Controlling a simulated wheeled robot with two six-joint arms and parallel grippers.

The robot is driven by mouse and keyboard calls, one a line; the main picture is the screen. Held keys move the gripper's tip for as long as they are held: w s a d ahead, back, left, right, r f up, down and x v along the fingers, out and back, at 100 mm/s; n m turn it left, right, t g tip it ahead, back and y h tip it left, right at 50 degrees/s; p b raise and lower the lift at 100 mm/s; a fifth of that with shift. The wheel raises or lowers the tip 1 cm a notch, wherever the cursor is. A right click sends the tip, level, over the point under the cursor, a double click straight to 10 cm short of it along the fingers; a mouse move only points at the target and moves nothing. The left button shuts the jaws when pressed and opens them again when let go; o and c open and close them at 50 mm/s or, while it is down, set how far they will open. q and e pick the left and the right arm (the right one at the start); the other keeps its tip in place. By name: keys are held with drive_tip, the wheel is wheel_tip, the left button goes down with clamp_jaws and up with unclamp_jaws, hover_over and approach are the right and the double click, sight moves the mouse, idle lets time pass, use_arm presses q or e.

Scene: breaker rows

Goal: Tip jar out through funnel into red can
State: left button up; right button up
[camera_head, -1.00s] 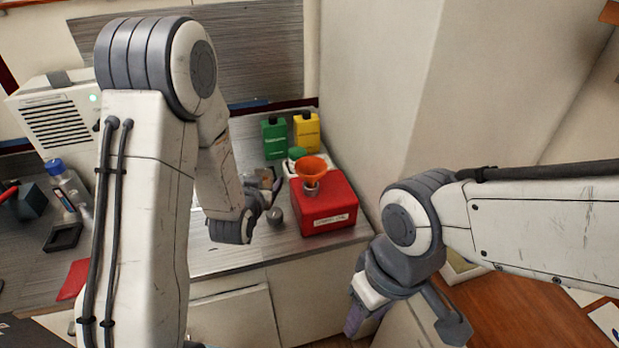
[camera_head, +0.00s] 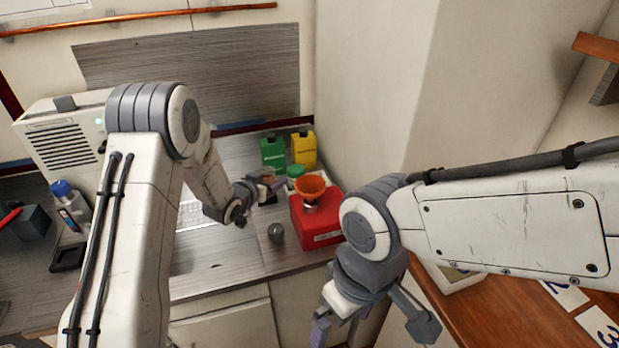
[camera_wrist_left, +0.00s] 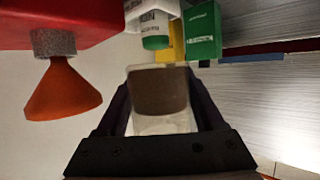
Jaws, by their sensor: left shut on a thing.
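My left gripper (camera_head: 262,190) is shut on a clear jar (camera_wrist_left: 158,95) with brown contents, clearest in the left wrist view. That view is upside down; the contents lie at the jar's base, so the jar looks about upright. The red can (camera_head: 316,223) stands on the counter to the right of my left gripper. The orange funnel (camera_head: 311,188) sits upright in the can's neck, wide mouth up; it also shows in the wrist view (camera_wrist_left: 62,92). The jar is beside the funnel, apart from it. My right gripper (camera_head: 368,328) is open and empty, away from the can.
A green can (camera_head: 273,152) and a yellow can (camera_head: 303,149) stand behind the red can, with a green-capped white container (camera_head: 295,171) before them. A small grey object (camera_head: 276,233) lies on the counter left of the red can. The wall closes the right side.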

use_arm(q)
drive_tip(key=w, duration=0.1)
drive_tip(key=w+d+m+h+p, duration=0.1)
drive_tip(key=w, duration=0.1)
drive_tip(key=w+d+h, duration=0.1)
drive_tip(key=shift+w+d+f+m+g, duration=0.1)
drive_tip(key=shift+w+f+m+g, duration=0.05)
drive_tip(key=shift+f+m+g, duration=0.25)
drive_tip(key=s+d+r+m+t+y+b, duration=0.2)
drive_tip(key=d+r+m, duration=0.1)
drive_tip(key=r, duration=0.3)
drive_tip(key=shift+r+m+y, duration=0.3)
drive_tip(key=shift+r+m, duration=0.1)
drive_tip(key=shift+m, duration=0.4)
drive_tip(key=shift+s+d+r, duration=0.1)
drive_tip(key=shift+d+r, duration=0.05)
drive_tip(key=shift+d, duration=0.05)
drive_tip(key=shift+s+d+r+m+t+y, duration=0.2)
drive_tip(key=shift+r+m+t+y, duration=0.25)
drive_tip(key=shift+m, duration=0.45)
idle(0.4)
